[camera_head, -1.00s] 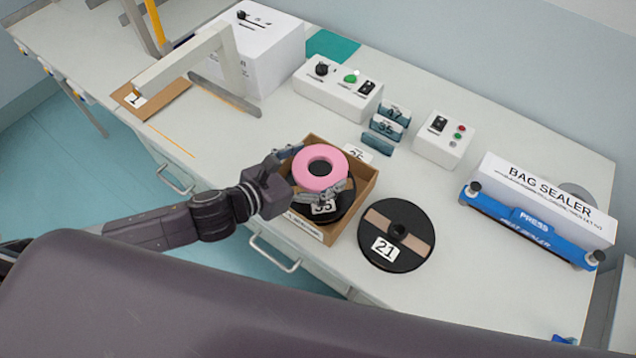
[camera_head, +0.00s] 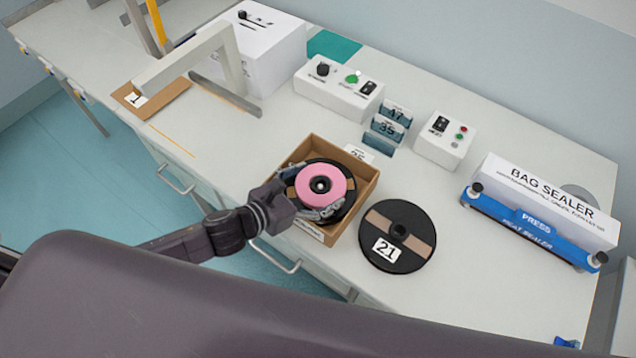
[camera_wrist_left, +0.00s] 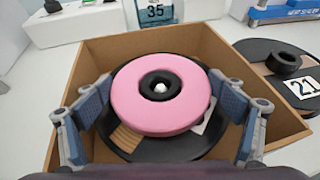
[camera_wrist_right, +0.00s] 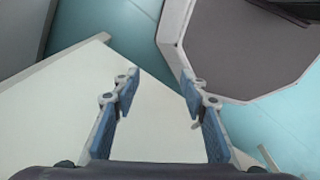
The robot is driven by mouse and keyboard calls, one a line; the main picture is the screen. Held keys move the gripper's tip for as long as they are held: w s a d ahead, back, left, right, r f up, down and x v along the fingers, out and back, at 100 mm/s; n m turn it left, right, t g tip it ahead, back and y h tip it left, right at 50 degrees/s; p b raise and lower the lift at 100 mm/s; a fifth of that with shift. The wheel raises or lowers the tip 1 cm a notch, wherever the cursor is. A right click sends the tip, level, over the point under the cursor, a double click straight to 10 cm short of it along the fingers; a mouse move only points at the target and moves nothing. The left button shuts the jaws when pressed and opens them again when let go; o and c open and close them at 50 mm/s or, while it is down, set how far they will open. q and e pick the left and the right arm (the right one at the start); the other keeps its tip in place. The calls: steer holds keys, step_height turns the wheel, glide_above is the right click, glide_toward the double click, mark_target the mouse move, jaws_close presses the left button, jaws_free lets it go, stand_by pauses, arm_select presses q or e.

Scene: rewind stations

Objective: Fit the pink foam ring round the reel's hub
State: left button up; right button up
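The pink foam ring (camera_head: 310,178) lies flat on the black reel (camera_head: 350,198) inside the open cardboard box (camera_head: 366,189). In the left wrist view, the pink ring (camera_wrist_left: 125,98) surrounds the reel's dark hub (camera_wrist_left: 160,77), which shows in the ring's hole with a pale spot at its centre. My left gripper (camera_wrist_left: 158,90) is open, with one finger on each side of the ring, low in the box; the fingers look just clear of the ring. My right gripper (camera_wrist_right: 160,82) is open and empty, away from the box.
A second reel labelled 21 (camera_head: 412,217) lies on the bench just right of the box. Behind are a control box (camera_head: 338,92), numbered cards (camera_head: 383,128) and a small switch box (camera_head: 445,140). The bag sealer (camera_head: 530,225) stands at the right.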

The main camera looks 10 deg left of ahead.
arm_select(q)
steer(key=shift+o, duration=0.5)
arm_select(e)
steer(key=shift+d, duration=0.25)
arm_select(q)
steer(key=shift+r, duration=0.25)
steer(key=b+v, duration=0.1)
steer(key=v, duration=0.4)
steer(key=b+v, duration=0.1)
steer(key=v, duration=0.4)
steer(key=shift+s+a+f, duration=0.1)
steer(key=shift+f, duration=0.1)
steer(key=shift+v, duration=0.9)
arm_select(e)
step_height(320, 180, down, 2)
steer(key=shift+f, duration=0.2)
arm_select(q)
steer(key=shift+r, duration=0.15)
